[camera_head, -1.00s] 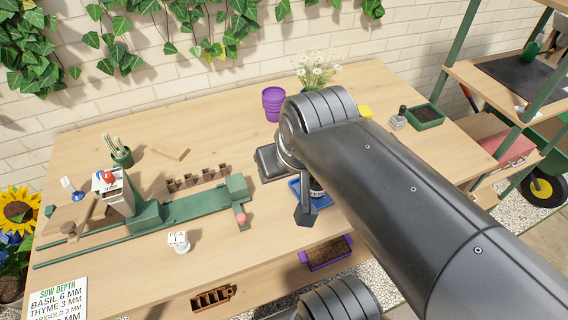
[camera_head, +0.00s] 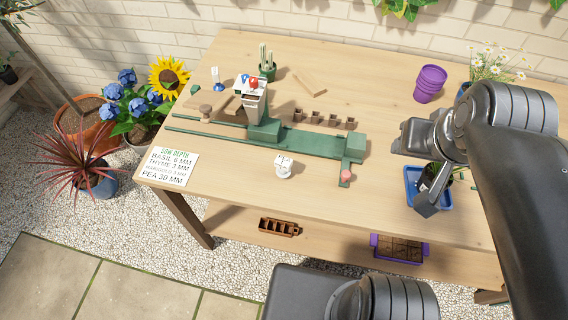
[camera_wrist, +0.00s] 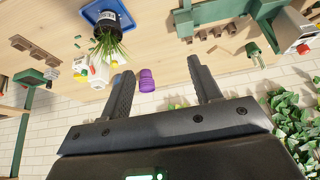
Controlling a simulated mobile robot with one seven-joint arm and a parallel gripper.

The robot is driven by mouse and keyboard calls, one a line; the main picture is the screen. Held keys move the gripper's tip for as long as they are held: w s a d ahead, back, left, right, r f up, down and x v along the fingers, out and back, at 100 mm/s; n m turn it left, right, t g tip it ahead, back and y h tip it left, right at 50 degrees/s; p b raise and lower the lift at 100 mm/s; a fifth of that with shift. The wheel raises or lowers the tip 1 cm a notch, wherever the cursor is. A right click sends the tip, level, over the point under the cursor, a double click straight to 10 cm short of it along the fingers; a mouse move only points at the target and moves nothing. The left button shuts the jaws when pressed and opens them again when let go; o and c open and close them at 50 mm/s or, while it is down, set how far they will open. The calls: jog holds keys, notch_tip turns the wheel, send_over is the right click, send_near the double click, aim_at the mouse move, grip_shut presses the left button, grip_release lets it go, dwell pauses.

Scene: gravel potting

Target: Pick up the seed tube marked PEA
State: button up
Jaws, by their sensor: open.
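The seed tube marked PEA (camera_head: 284,166) shows as a small white piece standing on the bench, in front of the green rail fixture. Its lettering is small now. I cannot pick it out for sure in the wrist view. My gripper (camera_wrist: 160,68) is open and empty in the wrist view, with its two dark fingers apart.
The green rail fixture (camera_head: 310,143) and a grey box with coloured tops (camera_head: 252,104) stand behind the tube. A blue tray (camera_head: 411,190) is under my arm; purple pots (camera_head: 430,83) stand behind. The sowing sign (camera_head: 171,167) lies left.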

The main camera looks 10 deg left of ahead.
jog(key=shift+o, duration=0.6)
jog(key=m+g, duration=0.3)
jog(key=g, duration=0.3)
send_over(283, 160)
jog(key=f, duration=1.6)
jog(key=shift+w+a, duration=0.25)
notch_tip(283, 160, down, 5)
jog(key=shift+f, duration=0.2)
jog(key=shift+s+d+f, duration=0.15)
jog(key=shift+f, duration=1.25)
jog(key=shift+s+d+f, duration=0.15)
jog(key=shift+f, duration=1.25)
jog(key=shift+c, duration=0.5)
